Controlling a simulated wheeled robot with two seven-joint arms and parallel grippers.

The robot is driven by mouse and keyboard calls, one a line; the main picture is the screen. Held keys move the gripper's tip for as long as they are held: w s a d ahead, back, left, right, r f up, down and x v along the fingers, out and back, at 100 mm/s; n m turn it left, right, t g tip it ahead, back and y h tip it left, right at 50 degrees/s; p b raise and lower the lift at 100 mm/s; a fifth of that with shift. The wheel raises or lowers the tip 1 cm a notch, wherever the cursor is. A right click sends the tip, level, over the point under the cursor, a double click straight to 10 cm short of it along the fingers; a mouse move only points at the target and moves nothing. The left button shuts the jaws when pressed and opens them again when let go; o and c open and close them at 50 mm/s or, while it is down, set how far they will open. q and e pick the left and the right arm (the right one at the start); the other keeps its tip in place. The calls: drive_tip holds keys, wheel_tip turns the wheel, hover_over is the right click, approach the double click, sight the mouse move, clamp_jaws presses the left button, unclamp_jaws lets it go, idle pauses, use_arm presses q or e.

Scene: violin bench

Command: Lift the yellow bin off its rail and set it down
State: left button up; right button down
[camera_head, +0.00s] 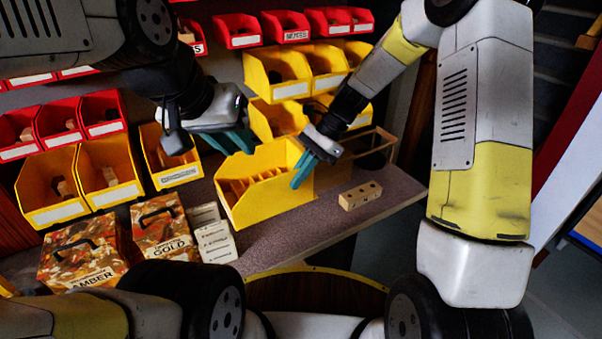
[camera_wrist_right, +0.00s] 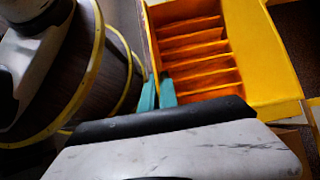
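The yellow bin (camera_head: 273,204) with several inner dividers is at the middle of the head view, in front of the racked bins and over the bench top. I cannot tell whether its base touches the bench. In the right wrist view the bin (camera_wrist_right: 275,60) shows its divided inside. My right gripper (camera_head: 306,170) is at the bin's right side. In the right wrist view its fingers (camera_wrist_right: 157,92) sit close together, with the bin's thin wall between them. My left gripper (camera_head: 238,143) has its fingertips by the bin's back left edge; whether they close on it is unclear.
Yellow bins (camera_head: 280,80) and red bins (camera_head: 238,30) hang behind. A wooden block with holes (camera_head: 360,195) lies to the right near the bench edge. Amber (camera_head: 82,250) and gold (camera_head: 162,228) boxes and white cards (camera_head: 214,240) stand left. Bare bench (camera_head: 285,235) shows in front.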

sight(302, 203)
drive_tip(key=shift+f, duration=6.25)
drive_tip(key=c, duration=1.6)
unclamp_jaws()
drive_tip(key=shift+o, duration=0.2)
